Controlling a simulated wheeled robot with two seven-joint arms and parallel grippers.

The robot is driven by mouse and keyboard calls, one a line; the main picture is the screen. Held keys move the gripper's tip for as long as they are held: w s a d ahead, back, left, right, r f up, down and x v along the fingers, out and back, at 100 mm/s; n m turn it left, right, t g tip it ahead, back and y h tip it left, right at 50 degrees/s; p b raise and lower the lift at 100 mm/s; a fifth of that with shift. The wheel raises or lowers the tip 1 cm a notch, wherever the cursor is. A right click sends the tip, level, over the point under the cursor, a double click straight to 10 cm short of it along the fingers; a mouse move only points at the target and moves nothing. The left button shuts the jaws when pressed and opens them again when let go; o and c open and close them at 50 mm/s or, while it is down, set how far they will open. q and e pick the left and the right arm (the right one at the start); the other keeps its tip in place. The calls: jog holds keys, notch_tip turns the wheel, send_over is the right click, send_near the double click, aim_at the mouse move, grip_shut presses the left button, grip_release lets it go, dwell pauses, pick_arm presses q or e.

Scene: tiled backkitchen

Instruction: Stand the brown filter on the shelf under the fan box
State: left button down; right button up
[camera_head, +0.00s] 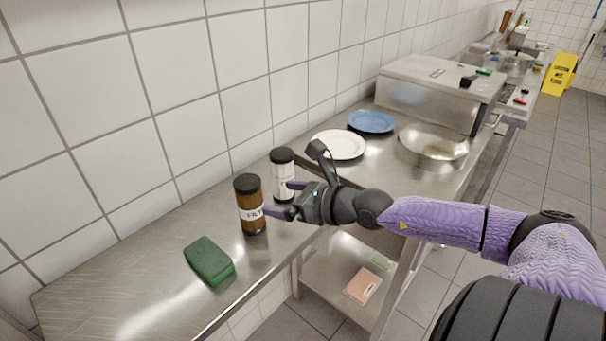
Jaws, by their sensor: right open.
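The brown filter (251,222) is a brown jar with a black lid and a white, partly readable label. It stands upright on the steel counter. My right gripper (279,199) is open, its purple fingers pointing left at the brown jar and the white jar. One fingertip is close to the brown jar's right side; I cannot tell whether it touches. A steel box (392,98) with a sloped lid stands on the far counter; I cannot tell whether it is the fan box. A lower shelf (330,262) shows below the counter. My left gripper is out of view.
A white jar with a black lid (283,166) stands just behind the brown one. A green sponge (209,261) lies at the front left. A white plate (338,145), a blue plate (371,122) and a steel bowl (433,146) are farther back. A pink item (362,285) lies low.

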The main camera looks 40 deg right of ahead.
jog(key=shift+p+v, duration=1.15)
jog(key=shift+v, duration=0.9)
jog(key=s+d+f+m+h, duration=0.4)
jog(key=d+f+m+h, duration=0.15)
jog(key=d+m, duration=0.35)
jog(key=s+d+f+m+g+h, duration=0.2)
jog(key=s+d+f+m+g, duration=0.1)
jog(key=s+f+m, duration=0.4)
jog(key=s+d+f+m+g+h, duration=0.25)
jog(key=s+f+m, duration=0.35)
jog(key=f, duration=0.3)
jog(key=s+a+f+m+g, duration=0.3)
jog(key=s+a+f+m, duration=0.15)
jog(key=f, duration=0.25)
jog(key=s+a+f+m+g+y, duration=0.1)
jog(key=s+a+f+m+y, duration=0.1)
jog(key=a, duration=0.6)
jog(key=s+a+f+m+g+y, duration=0.2)
jog(key=s+a+f+m, duration=0.2)
jog(key=s+a+f, duration=0.2)
jog(key=s+a+f+m+g+y, duration=0.1)
jog(key=s+a+f+m, duration=0.3)
jog(key=a, duration=0.6)
jog(key=shift+g+y, duration=0.4)
jog(key=shift+g, duration=0.05)
